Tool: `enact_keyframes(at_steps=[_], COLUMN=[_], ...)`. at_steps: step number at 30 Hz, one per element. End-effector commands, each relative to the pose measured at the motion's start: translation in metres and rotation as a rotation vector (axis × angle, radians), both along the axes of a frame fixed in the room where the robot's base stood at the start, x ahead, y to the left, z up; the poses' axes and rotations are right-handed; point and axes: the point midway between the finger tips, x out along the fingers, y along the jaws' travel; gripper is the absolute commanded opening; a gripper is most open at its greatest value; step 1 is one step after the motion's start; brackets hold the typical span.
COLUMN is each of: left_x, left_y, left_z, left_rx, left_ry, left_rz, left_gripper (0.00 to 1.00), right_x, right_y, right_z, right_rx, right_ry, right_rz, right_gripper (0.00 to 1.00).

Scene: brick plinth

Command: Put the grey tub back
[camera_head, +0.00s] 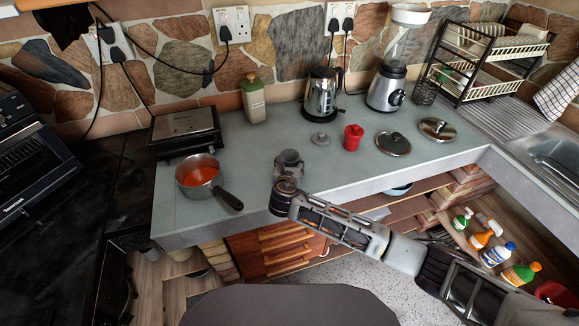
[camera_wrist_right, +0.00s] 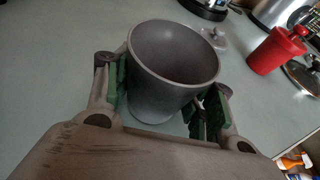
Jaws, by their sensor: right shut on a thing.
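The grey tub (camera_head: 289,158) is at the middle of the counter, held upright in my right gripper (camera_head: 287,178). In the right wrist view the tub (camera_wrist_right: 165,108) is between the green-padded fingers of the gripper (camera_wrist_right: 163,105), one on each side of it. Its mouth faces up, and its inside looks empty. I cannot tell whether its base touches the counter. My left gripper is not in view.
A small grey lid (camera_head: 320,139), a red jar (camera_head: 353,137) and two pan lids (camera_head: 393,144) (camera_head: 437,129) lie right of the tub. A saucepan (camera_head: 198,177) stands left. A kettle (camera_head: 322,95) and blender (camera_head: 387,88) stand behind. Counter between saucepan and tub is clear.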

Motion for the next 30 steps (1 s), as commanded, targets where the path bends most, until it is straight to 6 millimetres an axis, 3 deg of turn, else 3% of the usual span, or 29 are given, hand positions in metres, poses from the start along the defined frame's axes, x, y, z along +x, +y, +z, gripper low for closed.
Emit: enact_keyframes(at_steps=[17, 18, 21, 22, 30], left_x=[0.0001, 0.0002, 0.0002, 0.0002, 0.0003], left_y=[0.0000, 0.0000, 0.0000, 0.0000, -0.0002], left_z=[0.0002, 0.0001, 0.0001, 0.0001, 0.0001], left_rx=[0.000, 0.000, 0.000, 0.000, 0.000], left_ry=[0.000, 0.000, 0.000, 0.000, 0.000], left_rz=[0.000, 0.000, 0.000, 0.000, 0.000], left_gripper=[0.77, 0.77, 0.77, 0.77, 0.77], right_x=[-0.0005, -0.0004, -0.0004, -0.0004, -0.0004], right_y=[0.0003, 0.0003, 0.0003, 0.0003, 0.0002], right_z=[-0.0111, -0.0107, -0.0107, -0.0107, -0.0106], right_rx=[0.000, -0.001, 0.000, 0.000, -0.001], right_ry=[0.001, 0.000, 0.001, 0.001, 0.000], right_rz=[0.001, 0.001, 0.001, 0.001, 0.001], right_gripper=[0.24, 0.60, 0.72, 0.76, 0.76])
